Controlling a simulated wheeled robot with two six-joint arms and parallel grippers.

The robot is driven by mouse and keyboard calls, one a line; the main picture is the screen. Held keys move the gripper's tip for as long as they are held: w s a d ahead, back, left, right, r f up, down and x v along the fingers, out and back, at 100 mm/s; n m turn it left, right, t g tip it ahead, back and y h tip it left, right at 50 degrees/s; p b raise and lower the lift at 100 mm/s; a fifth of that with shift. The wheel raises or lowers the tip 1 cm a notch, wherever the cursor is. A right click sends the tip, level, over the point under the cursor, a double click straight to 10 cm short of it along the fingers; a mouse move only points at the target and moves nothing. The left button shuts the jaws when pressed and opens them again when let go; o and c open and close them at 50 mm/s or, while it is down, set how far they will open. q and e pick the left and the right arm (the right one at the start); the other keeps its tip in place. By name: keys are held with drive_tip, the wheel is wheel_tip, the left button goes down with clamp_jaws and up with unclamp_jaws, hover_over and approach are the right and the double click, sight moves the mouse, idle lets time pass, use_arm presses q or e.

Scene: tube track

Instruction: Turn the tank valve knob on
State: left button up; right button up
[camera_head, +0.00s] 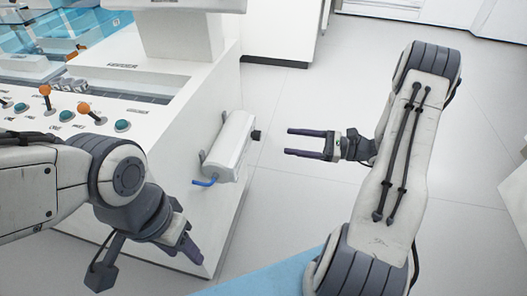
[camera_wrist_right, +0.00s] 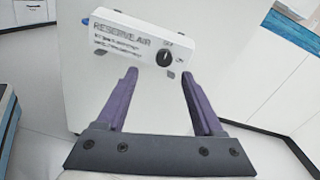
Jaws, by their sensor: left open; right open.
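The white reserve air tank (camera_head: 232,146) is mounted on the side of the console, with a blue hose at its lower end. Its black valve knob (camera_head: 257,135) sticks out at the right end. In the right wrist view, the knob (camera_wrist_right: 165,58) sits on the labelled white face, with small lettering above it and a pointer mark roughly upright. My right gripper (camera_head: 288,142) is open and empty, facing the knob with a gap between. In the wrist view its fingers (camera_wrist_right: 159,75) flank the space just below the knob. My left gripper (camera_head: 188,246) is open and empty, low before the console.
The console top (camera_head: 100,108) carries orange-tipped levers and teal buttons at the left. White floor (camera_head: 290,90) lies open behind my right gripper. A blue surface (camera_head: 270,277) lies at the bottom.

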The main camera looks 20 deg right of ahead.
sight(257, 136)
drive_tip(key=b+x, duration=0.2)
drive_tip(key=x, duration=0.7)
drive_tip(key=shift+w+f+t+b, duration=0.3)
drive_tip(key=shift+w+b, duration=0.1)
drive_tip(key=shift+w, duration=0.1)
drive_tip(key=shift+r, duration=0.1)
clamp_jaws()
drive_tip(key=shift+m, duration=0.3)
